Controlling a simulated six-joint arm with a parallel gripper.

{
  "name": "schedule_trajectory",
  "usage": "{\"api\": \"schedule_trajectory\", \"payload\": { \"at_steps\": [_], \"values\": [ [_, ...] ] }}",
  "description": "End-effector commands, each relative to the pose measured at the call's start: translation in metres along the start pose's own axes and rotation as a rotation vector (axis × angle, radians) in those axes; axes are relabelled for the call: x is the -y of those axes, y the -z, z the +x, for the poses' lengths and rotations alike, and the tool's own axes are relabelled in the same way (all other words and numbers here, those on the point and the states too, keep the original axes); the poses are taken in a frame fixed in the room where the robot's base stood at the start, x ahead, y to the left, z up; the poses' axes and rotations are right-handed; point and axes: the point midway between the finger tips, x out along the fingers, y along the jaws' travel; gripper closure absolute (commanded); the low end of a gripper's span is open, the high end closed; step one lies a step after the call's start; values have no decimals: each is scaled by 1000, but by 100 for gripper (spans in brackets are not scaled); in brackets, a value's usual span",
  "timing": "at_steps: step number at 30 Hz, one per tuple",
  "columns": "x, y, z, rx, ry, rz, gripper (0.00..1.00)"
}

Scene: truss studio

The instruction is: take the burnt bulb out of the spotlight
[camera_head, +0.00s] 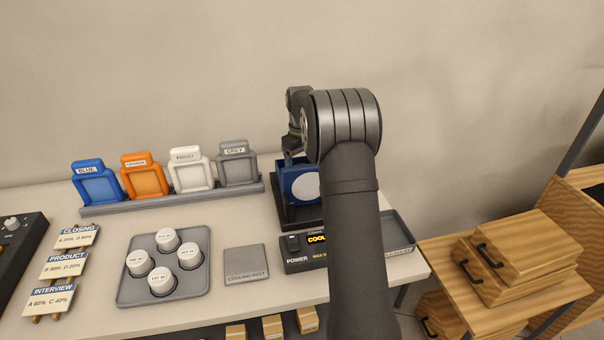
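The spotlight (303,184) appears to be the blue housing with a round pale face, standing on a dark base at the back right of the table. My arm covers its right side. No burnt bulb can be made out.
A cooling rest pad (245,264) and a grey tray (125,292) with several white bulb-like pieces lie left. Colour frames stand in a rack (160,202) behind. A wooden cart (450,262) is at right.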

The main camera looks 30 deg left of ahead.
Motion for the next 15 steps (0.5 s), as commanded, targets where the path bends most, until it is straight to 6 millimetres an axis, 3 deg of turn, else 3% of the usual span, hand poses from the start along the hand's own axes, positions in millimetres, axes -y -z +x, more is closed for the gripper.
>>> {"api": "schedule_trajectory", "payload": {
  "at_steps": [3,10,15],
  "values": [
    [0,0,9,1,1,0,25],
    [0,0,10,-1,0,0,25],
    [0,0,10,-1,0,0,58]
  ]
}}
